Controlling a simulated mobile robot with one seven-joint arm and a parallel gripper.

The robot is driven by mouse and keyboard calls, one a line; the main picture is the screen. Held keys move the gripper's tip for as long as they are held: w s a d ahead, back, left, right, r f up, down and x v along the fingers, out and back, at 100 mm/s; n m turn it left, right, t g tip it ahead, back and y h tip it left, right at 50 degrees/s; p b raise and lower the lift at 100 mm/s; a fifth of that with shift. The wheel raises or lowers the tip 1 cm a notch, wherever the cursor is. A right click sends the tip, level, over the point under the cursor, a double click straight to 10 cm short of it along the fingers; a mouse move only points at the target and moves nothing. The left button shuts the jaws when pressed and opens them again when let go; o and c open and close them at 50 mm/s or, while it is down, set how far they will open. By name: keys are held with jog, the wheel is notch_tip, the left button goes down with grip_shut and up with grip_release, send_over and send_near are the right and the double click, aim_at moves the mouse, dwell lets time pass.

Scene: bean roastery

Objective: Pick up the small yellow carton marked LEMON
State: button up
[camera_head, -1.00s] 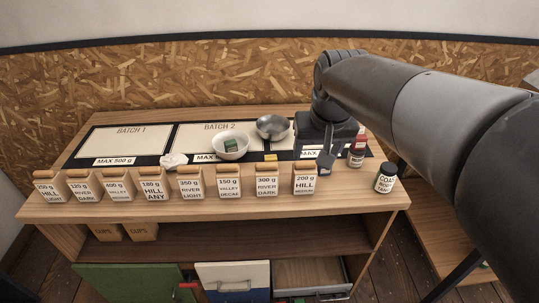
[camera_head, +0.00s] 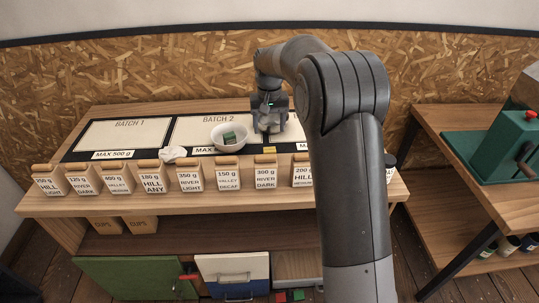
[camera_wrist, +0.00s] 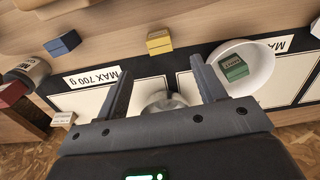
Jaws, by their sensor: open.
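The small yellow carton (camera_head: 269,149) stands near the front edge of the dark mat, right of the white bowl (camera_head: 228,147). It also shows in the wrist view (camera_wrist: 159,41), upper centre; its lettering is too small to read. My gripper (camera_head: 268,130) is open and empty, just behind the carton in the head view. In the wrist view its fingers (camera_wrist: 161,65) are spread, with the carton beyond the tips, apart from them. The metal bowl (camera_wrist: 160,100) shows between the fingers; my gripper hides it in the head view.
A green carton (camera_wrist: 233,68) lies in the white bowl. A blue carton (camera_wrist: 62,44), a dark jar (camera_wrist: 30,70) and a red item (camera_wrist: 12,92) are at the wrist view's left. Several labelled bean bags (camera_head: 190,178) line the table's front. A green machine (camera_head: 505,145) stands on the right table.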

aim_at(269, 149)
jog(key=f, duration=0.6)
jog(key=shift+w+a+f, duration=0.1)
jog(key=shift+w+a, duration=0.05)
jog(key=shift+w, duration=0.15)
jog(key=shift+w+d+f, duration=0.1)
jog(key=shift+d+f, duration=0.05)
jog(key=shift+f, duration=1.25)
jog(key=shift+d+f, duration=0.1)
jog(key=shift+f, duration=1.25)
jog(key=shift+c, duration=0.2)
jog(key=c, duration=1)
jog(key=shift+r, duration=0.1)
